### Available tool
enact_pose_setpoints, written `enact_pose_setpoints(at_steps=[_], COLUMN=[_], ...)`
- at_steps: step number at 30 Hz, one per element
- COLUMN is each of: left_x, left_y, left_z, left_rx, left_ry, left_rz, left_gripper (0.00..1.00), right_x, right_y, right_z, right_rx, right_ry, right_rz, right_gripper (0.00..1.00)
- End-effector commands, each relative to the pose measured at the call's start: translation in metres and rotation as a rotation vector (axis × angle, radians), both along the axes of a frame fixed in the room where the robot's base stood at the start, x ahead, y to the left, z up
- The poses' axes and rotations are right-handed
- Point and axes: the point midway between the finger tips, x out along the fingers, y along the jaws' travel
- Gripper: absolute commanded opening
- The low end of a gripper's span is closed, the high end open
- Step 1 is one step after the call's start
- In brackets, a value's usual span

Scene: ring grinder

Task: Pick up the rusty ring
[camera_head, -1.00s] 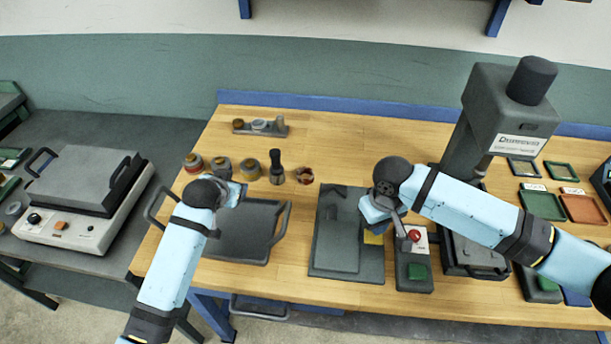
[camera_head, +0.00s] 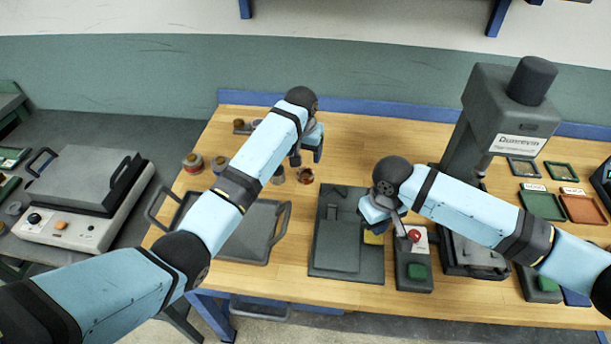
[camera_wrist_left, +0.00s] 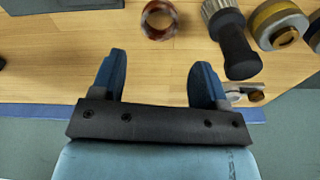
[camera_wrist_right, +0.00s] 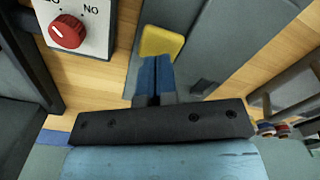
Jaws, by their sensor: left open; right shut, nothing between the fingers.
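The rusty ring (camera_head: 305,175) lies on the wooden table, right of the dark-handled tool. In the left wrist view the ring (camera_wrist_left: 159,19) is reddish brown with a pale wall and an open middle. My left gripper (camera_wrist_left: 157,75) is open and empty, with the ring beyond its fingertips, apart from them. In the head view my left gripper (camera_head: 307,158) is above the table, close to the ring. My right gripper (camera_wrist_right: 157,62) is shut and empty, close to a yellow block (camera_wrist_right: 161,42) on a grey plate.
A grey plate (camera_head: 347,275), a control box with a red knob (camera_head: 414,236) and a tall press (camera_head: 480,110) are to the right. The table's back middle is clear.

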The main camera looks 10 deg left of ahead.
Motion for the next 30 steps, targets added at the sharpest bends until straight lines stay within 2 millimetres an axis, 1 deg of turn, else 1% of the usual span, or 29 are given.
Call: enact_pose_setpoints(at_steps=[1, 3, 6, 11, 18, 21, 24, 29, 30], left_x=[0.001, 0.002, 0.004, 0.005, 0.007, 0.009, 0.010, 0.010, 0.009], left_y=[0.000, 0.000, -0.001, -0.001, -0.003, -0.003, -0.003, -0.003, -0.003], left_z=[-0.010, -0.022, -0.034, -0.044, -0.079, -0.089, -0.092, -0.092, -0.092], left_rx=[0.001, 0.000, 0.000, -0.001, -0.001, -0.001, -0.002, -0.002, -0.002], left_ry=[0.003, 0.002, 0.000, -0.001, 0.001, 0.000, -0.003, -0.003, -0.003], left_rz=[0.000, 0.000, 0.000, 0.000, 0.000, 0.000, -0.001, -0.001, -0.001], left_gripper=[0.68, 0.68, 0.68, 0.68, 0.68, 0.68, 0.68, 0.68, 0.64], right_x=[0.000, 0.000, 0.000, 0.000, 0.000, 0.000, 0.000, 0.000, 0.000], right_y=[0.000, 0.000, 0.000, 0.000, 0.000, 0.000, 0.000, 0.000, 0.000], right_z=[0.000, 0.000, 0.000, 0.000, 0.000, 0.000, 0.000, 0.000, 0.000], right_rx=[0.000, 0.000, 0.000, 0.000, 0.000, 0.000, 0.000, 0.000, 0.000], right_ry=[0.000, 0.000, 0.000, 0.000, 0.000, 0.000, 0.000, 0.000, 0.000], right_rz=[0.000, 0.000, 0.000, 0.000, 0.000, 0.000, 0.000, 0.000, 0.000], right_gripper=[0.00, 0.00, 0.00, 0.00, 0.00, 0.00, 0.00, 0.00, 0.00])
